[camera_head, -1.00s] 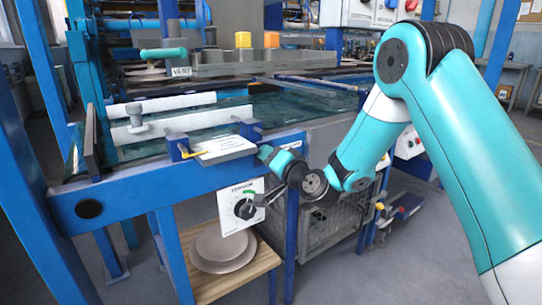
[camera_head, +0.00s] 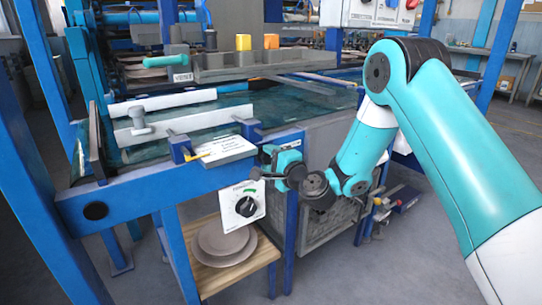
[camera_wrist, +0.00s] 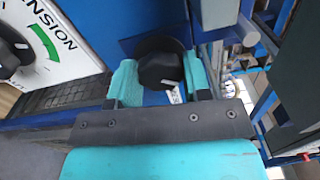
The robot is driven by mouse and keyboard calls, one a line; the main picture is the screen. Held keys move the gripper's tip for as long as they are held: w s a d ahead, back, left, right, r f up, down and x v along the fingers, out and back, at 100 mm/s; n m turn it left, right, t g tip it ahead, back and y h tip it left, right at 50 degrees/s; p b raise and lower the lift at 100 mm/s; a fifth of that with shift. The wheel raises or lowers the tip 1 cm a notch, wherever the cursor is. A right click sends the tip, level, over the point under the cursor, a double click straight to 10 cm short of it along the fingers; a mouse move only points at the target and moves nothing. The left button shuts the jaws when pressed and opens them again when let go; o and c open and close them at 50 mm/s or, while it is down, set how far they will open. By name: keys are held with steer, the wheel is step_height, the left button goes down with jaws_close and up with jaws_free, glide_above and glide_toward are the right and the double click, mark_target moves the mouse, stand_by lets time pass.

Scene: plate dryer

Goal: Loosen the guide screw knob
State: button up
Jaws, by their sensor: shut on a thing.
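A black faceted knob (camera_wrist: 160,70) sits between the two teal fingers of my gripper (camera_wrist: 155,85) in the wrist view; I take it for the guide screw knob. The fingers are shut on it from either side. Behind it is a dark round disc (camera_wrist: 152,46) against the blue frame.
The white tension panel (camera_head: 236,189) with its own black dial (camera_head: 246,206) is just left of my gripper. Grey plates (camera_head: 222,243) lie on a wooden shelf (camera_head: 250,262) below. A white sign (camera_head: 225,149) and white guide rails (camera_head: 190,122) are above. A wire-mesh guard (camera_head: 328,225) stands to the right.

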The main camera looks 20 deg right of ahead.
steer(key=shift+d+m, duration=0.1)
steer(key=shift+m, duration=0.2)
stand_by(0.4)
steer(key=o, duration=0.9)
steer(key=b+v, duration=1.7)
steer(key=b, duration=0.5)
steer(key=shift+s, duration=0.15)
